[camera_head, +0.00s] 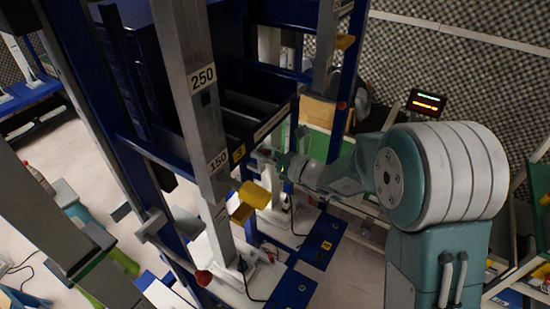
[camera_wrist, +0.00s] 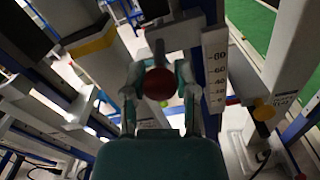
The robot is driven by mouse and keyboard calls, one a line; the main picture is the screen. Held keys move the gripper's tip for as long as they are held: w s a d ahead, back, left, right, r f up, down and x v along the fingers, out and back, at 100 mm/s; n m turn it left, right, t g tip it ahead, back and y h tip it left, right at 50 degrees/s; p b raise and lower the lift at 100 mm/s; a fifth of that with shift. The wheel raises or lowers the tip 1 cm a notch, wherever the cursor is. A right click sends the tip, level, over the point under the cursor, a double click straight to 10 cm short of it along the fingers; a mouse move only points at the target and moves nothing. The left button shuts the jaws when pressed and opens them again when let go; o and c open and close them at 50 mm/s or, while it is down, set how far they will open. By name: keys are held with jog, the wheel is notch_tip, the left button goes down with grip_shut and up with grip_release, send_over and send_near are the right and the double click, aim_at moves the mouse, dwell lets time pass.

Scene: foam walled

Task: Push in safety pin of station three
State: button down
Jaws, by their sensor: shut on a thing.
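The safety pin's round red knob (camera_wrist: 158,84) shows in the middle of the wrist view. My gripper (camera_wrist: 160,92) has one finger on each side of it and is shut on it. In the head view my gripper (camera_head: 278,160) reaches left to the blue and grey lift station, beside a yellow label with a 3 (camera_head: 239,153). The held knob cannot be made out clearly there.
A grey column (camera_head: 190,90) marked 250 and 150 stands left of my gripper. A yellow block (camera_head: 254,195) sticks out just below it. Another red knob (camera_head: 203,277) is low on the station. A lit display (camera_head: 427,103) stands behind my arm.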

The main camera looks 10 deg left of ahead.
jog(key=shift+w, duration=0.1)
jog(key=shift+c, duration=2.2)
grip_release()
jog(key=shift+o, duration=0.3)
jog(key=shift+a, duration=0.2)
jog(key=v, duration=1.2)
jog(key=shift+f, duration=0.1)
